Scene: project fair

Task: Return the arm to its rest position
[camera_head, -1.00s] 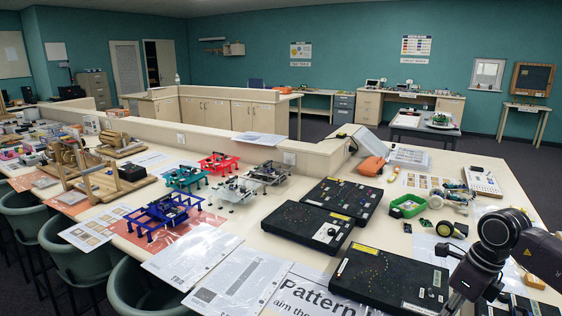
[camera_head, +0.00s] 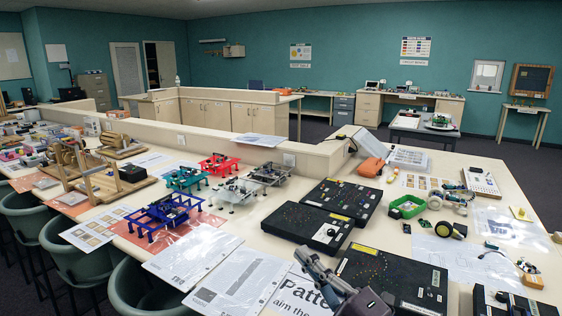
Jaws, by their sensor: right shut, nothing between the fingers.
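My right gripper (camera_head: 306,258) shows at the bottom centre-right of the head view, pointing up and to the left. Its fingers are shut with nothing between them. It appears in front of the printed "Pattern" sheet and the left edge of the nearest black board (camera_head: 391,280), covering part of both. I cannot tell its height above the table. My left gripper is not in view.
Black boards (camera_head: 307,224) lie on the long table, with blue (camera_head: 165,214), teal, red and white framed models to their left. A green tray (camera_head: 408,206), an orange case (camera_head: 371,167) and small parts lie to the right. Stools line the near left side.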

